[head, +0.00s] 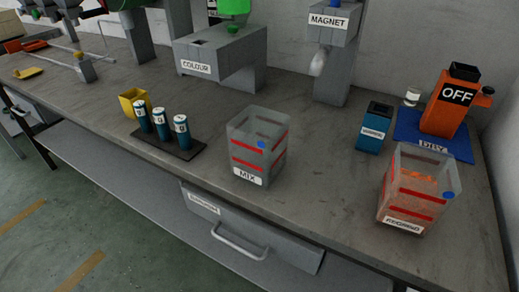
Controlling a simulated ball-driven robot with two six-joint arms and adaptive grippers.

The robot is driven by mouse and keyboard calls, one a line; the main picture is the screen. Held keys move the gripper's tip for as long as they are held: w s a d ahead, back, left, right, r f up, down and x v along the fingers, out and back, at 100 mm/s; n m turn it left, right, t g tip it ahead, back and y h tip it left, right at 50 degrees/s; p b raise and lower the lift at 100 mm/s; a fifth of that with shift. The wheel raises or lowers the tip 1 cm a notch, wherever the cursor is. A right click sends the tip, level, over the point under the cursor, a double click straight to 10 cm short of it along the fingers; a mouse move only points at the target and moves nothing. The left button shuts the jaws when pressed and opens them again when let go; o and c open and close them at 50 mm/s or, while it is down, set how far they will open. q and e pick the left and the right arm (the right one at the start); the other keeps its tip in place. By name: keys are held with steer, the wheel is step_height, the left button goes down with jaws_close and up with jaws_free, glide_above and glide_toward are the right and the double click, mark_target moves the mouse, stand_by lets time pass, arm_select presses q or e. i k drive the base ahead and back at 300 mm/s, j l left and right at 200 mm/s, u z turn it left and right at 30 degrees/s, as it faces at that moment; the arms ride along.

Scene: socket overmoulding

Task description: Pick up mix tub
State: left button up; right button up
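The mix tub (258,145) is a clear square container with red bands, a blue dot and a white MIX label on its front. It stands upright on the grey bench (310,208), near the front edge above the drawer, and looks empty. Neither of my grippers can be made out in the head view.
A similar tub with orange contents (414,190) stands to the right. A rack (168,143) of blue cylinders and a yellow cup (135,101) are left. The COLOUR machine (221,57), MAGNET post (332,50), blue box (374,128) and orange OFF unit (452,101) stand behind.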

mark_target(259, 147)
steer(key=k+l+u, duration=0.2)
steer(key=u, duration=0.25)
steer(key=k+l+u, duration=0.2)
steer(key=u, duration=0.2)
steer(key=k+l+u, duration=0.15)
steer(key=u, duration=0.3)
steer(key=k, duration=0.1)
